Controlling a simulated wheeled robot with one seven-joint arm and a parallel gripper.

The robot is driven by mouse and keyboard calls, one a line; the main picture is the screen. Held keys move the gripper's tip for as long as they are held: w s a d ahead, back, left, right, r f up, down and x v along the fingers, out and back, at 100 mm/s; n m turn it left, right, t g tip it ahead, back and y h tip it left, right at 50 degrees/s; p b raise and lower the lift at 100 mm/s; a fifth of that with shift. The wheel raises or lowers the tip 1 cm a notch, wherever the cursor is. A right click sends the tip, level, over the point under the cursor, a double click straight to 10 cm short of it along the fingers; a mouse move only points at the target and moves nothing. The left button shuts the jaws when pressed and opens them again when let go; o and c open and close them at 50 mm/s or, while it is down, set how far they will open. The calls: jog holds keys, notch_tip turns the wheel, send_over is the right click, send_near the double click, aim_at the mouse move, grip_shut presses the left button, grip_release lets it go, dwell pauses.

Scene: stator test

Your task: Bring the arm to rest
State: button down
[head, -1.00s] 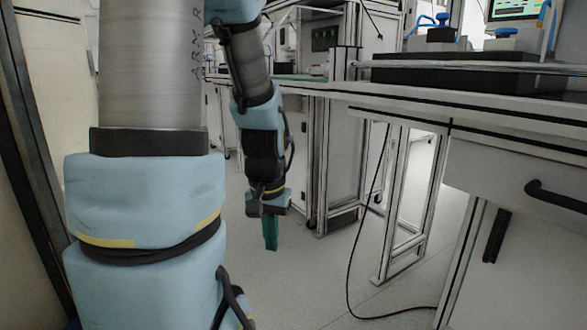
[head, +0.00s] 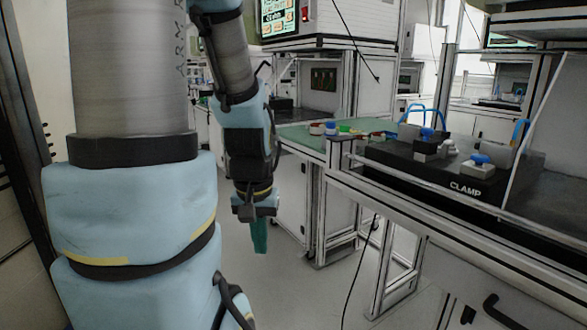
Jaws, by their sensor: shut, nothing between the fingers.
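My arm, with light blue joints and grey links, fills the left part of the head view and hangs folded down. My gripper (head: 259,236) points down over the open floor, left of the benches. Its green fingers are together with nothing seen between them. It is apart from the bench and the floor.
A bench with a black fixture marked CLAMP (head: 465,188) stands at the right. A green-topped table (head: 302,137) with small coloured parts stands behind the gripper. A black cable (head: 361,272) hangs to the floor. Grey floor (head: 300,291) is clear below the gripper.

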notch_tip(320, 180, up, 16)
jog(key=p, duration=1.4)
jog(key=shift+r, duration=0.15)
